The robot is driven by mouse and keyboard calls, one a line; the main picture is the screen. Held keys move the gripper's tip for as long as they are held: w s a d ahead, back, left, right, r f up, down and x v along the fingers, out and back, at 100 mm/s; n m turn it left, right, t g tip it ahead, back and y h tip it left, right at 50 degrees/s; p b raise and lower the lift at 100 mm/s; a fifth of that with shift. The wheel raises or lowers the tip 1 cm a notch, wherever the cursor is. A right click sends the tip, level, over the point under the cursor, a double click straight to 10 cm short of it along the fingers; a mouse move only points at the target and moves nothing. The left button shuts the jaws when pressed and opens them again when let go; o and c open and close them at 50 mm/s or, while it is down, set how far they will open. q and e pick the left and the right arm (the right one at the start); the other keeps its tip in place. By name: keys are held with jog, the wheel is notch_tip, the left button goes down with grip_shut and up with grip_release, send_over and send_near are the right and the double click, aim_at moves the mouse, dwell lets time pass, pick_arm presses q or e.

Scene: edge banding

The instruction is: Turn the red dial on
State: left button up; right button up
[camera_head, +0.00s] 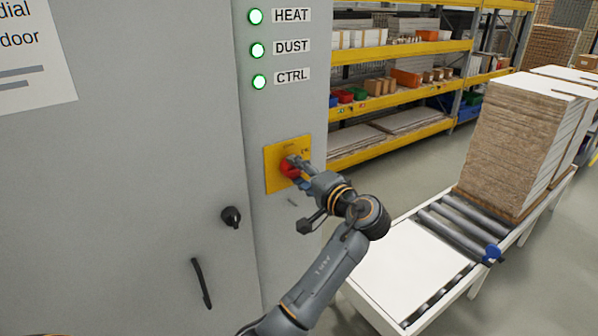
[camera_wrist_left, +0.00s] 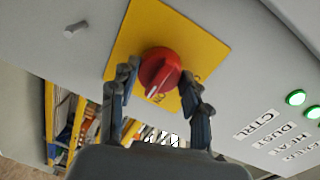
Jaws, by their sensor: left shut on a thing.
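The red dial (camera_head: 290,168) sits on a yellow plate (camera_head: 272,178) on the grey cabinet. It also shows in the left wrist view (camera_wrist_left: 160,68), with a white pointer mark toward the lettering that reads ON. My left gripper (camera_head: 296,172) is at the dial, with one finger on each side of it; it also shows in the left wrist view (camera_wrist_left: 158,92). It is shut on the dial. The lamps labelled HEAT (camera_head: 256,16), DUST (camera_head: 257,49) and CTRL (camera_head: 259,82) are lit green. My right gripper is not in view.
The cabinet door has a black knob (camera_head: 231,217) and a black handle (camera_head: 201,284). A roller conveyor (camera_head: 452,226) with a white panel (camera_head: 412,268) and a stack of boards (camera_head: 515,145) stands to the right. Yellow shelves (camera_head: 392,140) are behind.

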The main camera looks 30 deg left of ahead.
pick_arm(q)
jog(key=shift+r, duration=0.1)
jog(key=o, duration=1.1)
jog(key=shift+w, duration=0.1)
jog(key=shift+o, duration=0.2)
jog(key=v, duration=1.2)
